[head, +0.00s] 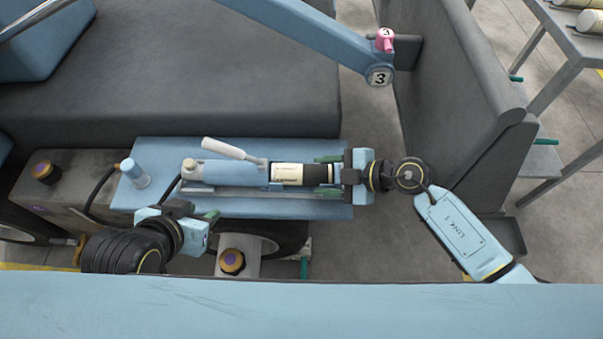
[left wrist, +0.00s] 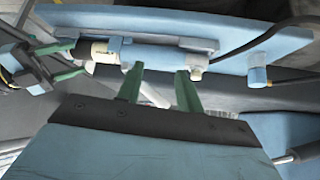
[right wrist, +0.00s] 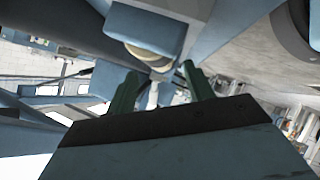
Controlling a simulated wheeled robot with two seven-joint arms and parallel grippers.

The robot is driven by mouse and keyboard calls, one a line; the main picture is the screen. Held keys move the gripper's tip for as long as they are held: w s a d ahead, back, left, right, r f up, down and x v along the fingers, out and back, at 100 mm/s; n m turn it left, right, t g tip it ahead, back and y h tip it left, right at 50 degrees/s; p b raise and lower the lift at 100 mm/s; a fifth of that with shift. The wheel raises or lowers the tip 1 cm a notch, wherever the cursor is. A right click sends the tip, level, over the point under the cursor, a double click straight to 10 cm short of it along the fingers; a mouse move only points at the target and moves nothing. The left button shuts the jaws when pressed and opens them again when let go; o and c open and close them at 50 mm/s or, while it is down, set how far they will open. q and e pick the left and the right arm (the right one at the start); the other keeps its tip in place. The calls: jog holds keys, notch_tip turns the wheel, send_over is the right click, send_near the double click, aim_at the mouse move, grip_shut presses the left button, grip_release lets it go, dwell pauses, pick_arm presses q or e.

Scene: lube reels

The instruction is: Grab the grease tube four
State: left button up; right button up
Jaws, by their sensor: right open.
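A cream tube with a black end (head: 288,173) lies level in a blue cylindrical holder (head: 225,172) on a light blue plate; its number is not readable. It also shows in the left wrist view (left wrist: 97,52). My right gripper (head: 328,174) is open, with its green fingers above and below the tube's black end in the head view; contact is unclear. The right wrist view shows its spread fingers (right wrist: 158,85). My left gripper (head: 211,216) is near the plate's lower edge. Its fingers are apart and empty in the left wrist view (left wrist: 158,85).
A white lever (head: 223,148) sticks up from the holder. A blue post (head: 135,173) stands at the plate's left. A blue boom marked 3 (head: 330,40) passes above. Several cream cylinders (head: 590,20) lie on a rack at the upper right.

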aim_at(311, 175)
jog(key=shift+b+x, duration=0.85)
jog(key=shift+x, duration=0.25)
jog(key=b+x, duration=0.1)
jog(key=x, duration=0.1)
jog(key=shift+w+a+f+b, duration=0.15)
jog(key=shift+a+f+b, duration=0.1)
jog(key=shift+b, duration=0.15)
pick_arm(q)
jog(key=w+d+r+t+h, duration=0.1)
jog(key=w+d+r+t, duration=0.1)
jog(key=r+t, duration=0.3)
jog(key=w+d+r+t+h, duration=0.2)
jog(key=w+r+t, duration=0.2)
jog(key=r, duration=0.3)
jog(key=shift+w+d+r+t, duration=0.3)
jog(key=shift+w+t, duration=0.1)
jog(key=shift+w, duration=0.1)
pick_arm(e)
jog(key=shift+a, duration=0.1)
pick_arm(q)
jog(key=shift+f, duration=0.1)
pick_arm(e)
jog(key=c, duration=0.7)
